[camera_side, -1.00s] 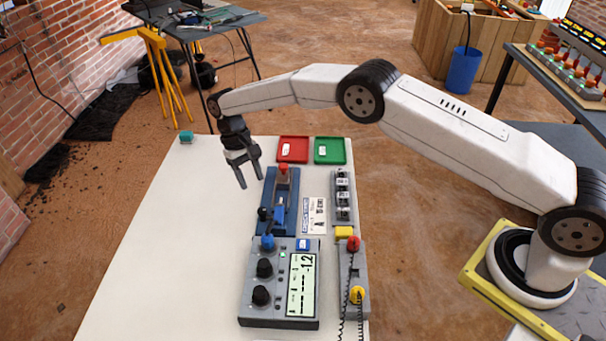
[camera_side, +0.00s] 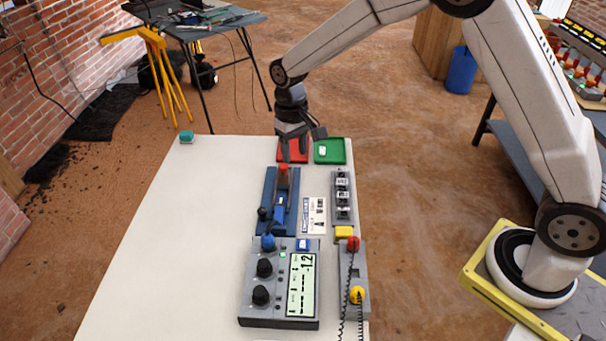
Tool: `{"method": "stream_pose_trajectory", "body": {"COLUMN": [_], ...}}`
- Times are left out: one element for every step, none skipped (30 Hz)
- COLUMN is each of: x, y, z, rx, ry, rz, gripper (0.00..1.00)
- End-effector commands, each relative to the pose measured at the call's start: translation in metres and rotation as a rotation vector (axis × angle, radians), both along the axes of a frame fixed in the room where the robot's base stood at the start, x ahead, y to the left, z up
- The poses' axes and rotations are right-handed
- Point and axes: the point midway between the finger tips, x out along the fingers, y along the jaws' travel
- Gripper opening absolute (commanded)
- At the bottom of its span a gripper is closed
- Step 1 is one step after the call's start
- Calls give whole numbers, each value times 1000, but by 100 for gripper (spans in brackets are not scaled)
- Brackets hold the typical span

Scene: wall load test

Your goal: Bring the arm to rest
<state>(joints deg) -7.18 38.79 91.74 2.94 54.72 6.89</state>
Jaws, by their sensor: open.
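My gripper (camera_side: 295,155) hangs fingers down over the far end of the white table (camera_side: 165,250). It is open, and I see nothing between its fingers. From this side it covers much of the red tray (camera_side: 301,157); I cannot tell how high above the tray the fingertips are. My arm reaches in from the right, its middle joint raised to the top edge of the picture.
A green tray (camera_side: 330,151) sits just right of my gripper. A blue fixture with a red-topped part (camera_side: 283,170) stands nearer the camera. Nearer still are a grey meter (camera_side: 280,285) and a box with red and yellow plugs (camera_side: 353,275). The table's left half is mostly clear.

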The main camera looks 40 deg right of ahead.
Motion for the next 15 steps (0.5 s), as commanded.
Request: {"method": "stream_pose_trajectory", "body": {"x": [-8,-13,-19,-24,-29,-36,-41,-46,-53,-59,-65,-72,-78,-84,-92], "y": [-5,-8,-11,-14,-16,-20,-22,-25,-28,-30,-32,-35,-37,-40,-42], "z": [5,7,9,10,12,14,15,17,18,20,20,22,23,23,24], "rx": [-1,-1,-1,-1,-3,-3,-4,-4,-5,-7,-7,-8,-9,-10,-11], "ry": [-16,-26,-40,-50,-59,-73,-83,-92,-106,-116,-125,-139,-148,-158,-172], "rz": [-1,-1,-1,0,-1,0,1,2,2,3,4,5,4,5,6], "gripper": [52,52,52,52,52,52,52,52,52,52,52,52,52,52,52]}}
